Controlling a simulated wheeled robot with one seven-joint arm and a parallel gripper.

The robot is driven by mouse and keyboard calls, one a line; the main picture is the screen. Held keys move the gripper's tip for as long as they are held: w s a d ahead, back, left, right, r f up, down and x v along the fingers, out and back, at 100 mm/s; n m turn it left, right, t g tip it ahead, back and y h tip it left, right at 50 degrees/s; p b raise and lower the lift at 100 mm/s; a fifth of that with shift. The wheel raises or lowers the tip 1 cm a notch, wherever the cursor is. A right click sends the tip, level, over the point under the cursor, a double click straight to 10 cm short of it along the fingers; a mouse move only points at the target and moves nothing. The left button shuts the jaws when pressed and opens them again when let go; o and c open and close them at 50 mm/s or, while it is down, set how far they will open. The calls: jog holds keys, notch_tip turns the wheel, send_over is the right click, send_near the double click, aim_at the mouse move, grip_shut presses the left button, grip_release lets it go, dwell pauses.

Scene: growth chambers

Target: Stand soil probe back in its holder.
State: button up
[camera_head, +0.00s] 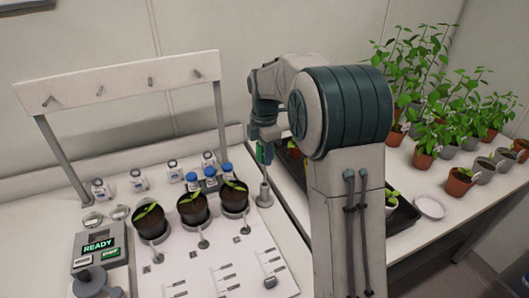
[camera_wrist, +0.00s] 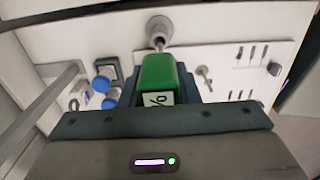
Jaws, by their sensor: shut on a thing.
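The soil probe (camera_head: 265,153) has a green handle with a white "%" panel, which shows large in the wrist view (camera_wrist: 159,78). My gripper (camera_head: 259,148) is shut on this handle, with its dark fingers on both sides in the wrist view (camera_wrist: 158,93). The probe hangs roughly upright, its thin rod pointing down. The holder (camera_head: 264,199) is a small grey round post on a base, directly below the probe; it also shows in the wrist view (camera_wrist: 159,27). The rod's tip is at or just over the holder's top; I cannot tell whether it is inside.
Three potted seedlings (camera_head: 192,207) and blue-capped bottles (camera_head: 225,171) stand left of the holder on the bench. A pegged rack (camera_head: 121,81) rises behind. A dark plant tray (camera_head: 403,215) lies right of my arm.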

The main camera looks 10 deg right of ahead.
jog(key=shift+f, duration=0.25)
jog(key=shift+f+b, duration=1)
jog(key=shift+f, duration=0.35)
jog(key=shift+s+f+b, duration=0.25)
jog(key=shift+f+b, duration=0.3)
jog(key=shift+f, duration=0.05)
jog(key=shift+s+d, duration=0.2)
jog(key=o, duration=1.2)
jog(key=shift+s+d, duration=0.1)
jog(key=shift+c, duration=0.2)
jog(key=shift+w+f, duration=0.1)
jog(key=shift+w, duration=0.1)
jog(key=shift+w, duration=0.1)
